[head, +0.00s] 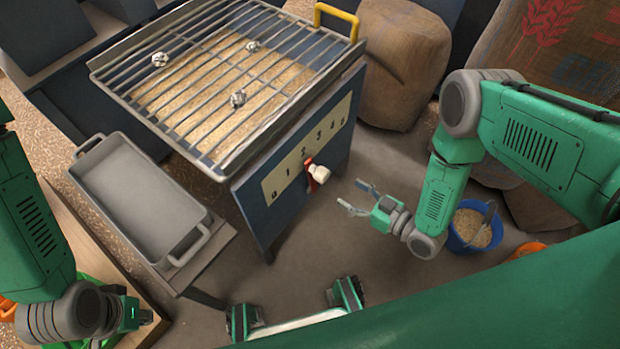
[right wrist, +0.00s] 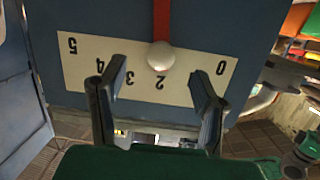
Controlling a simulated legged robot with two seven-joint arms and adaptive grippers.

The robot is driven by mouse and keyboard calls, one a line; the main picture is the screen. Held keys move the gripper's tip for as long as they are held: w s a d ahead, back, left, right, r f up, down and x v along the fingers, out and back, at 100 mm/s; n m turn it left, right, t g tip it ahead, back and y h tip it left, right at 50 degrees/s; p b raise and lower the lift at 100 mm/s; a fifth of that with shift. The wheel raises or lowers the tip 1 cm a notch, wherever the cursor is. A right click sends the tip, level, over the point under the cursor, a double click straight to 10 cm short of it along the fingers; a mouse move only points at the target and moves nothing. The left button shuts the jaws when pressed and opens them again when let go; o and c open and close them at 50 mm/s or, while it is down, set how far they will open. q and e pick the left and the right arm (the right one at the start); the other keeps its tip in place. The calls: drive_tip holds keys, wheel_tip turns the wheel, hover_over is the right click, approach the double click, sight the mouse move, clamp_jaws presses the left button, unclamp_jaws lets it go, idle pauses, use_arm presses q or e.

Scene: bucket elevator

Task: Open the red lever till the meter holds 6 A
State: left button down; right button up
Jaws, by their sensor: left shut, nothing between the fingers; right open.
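The red lever (head: 309,172) with a pale knob (head: 320,174) sits on the numbered scale plate (head: 296,165) on the blue cabinet's side. In the right wrist view the lever (right wrist: 162,20) hangs upside down in the picture, its knob (right wrist: 160,55) beside the 2. My right gripper (head: 354,198) is open, apart from the knob and to its right in the head view. In the right wrist view its fingers (right wrist: 158,85) spread to either side below the knob, with nothing between. My left gripper (head: 128,313) is shut and empty at lower left. No meter shows.
A barred grate (head: 225,75) over grain, with metal pieces on it and a yellow handle (head: 336,20), tops the cabinet. A grey tray (head: 140,190) stands left. A blue bucket (head: 472,230) of grain and sacks (head: 400,60) are right. Floor before the lever is clear.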

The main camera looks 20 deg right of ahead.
sight(314, 170)
drive_tip(key=w+a+b, duration=0.1)
drive_tip(key=w+a, duration=0.1)
drive_tip(key=w, duration=0.1)
drive_tip(key=w+a+t+y+b, duration=0.1)
drive_tip(key=w+a, duration=0.1)
drive_tip(key=w, duration=0.1)
drive_tip(key=w+a+n+y+b, duration=0.1)
drive_tip(key=w+a+b, duration=0.1)
drive_tip(key=w+a, duration=0.1)
drive_tip(key=shift+w+f, duration=0.1)
drive_tip(key=shift+f, duration=0.3)
drive_tip(key=shift+w+a+r, duration=0.1)
drive_tip(key=shift+w+a, duration=0.15)
drive_tip(key=shift+w, duration=0.15)
clamp_jaws()
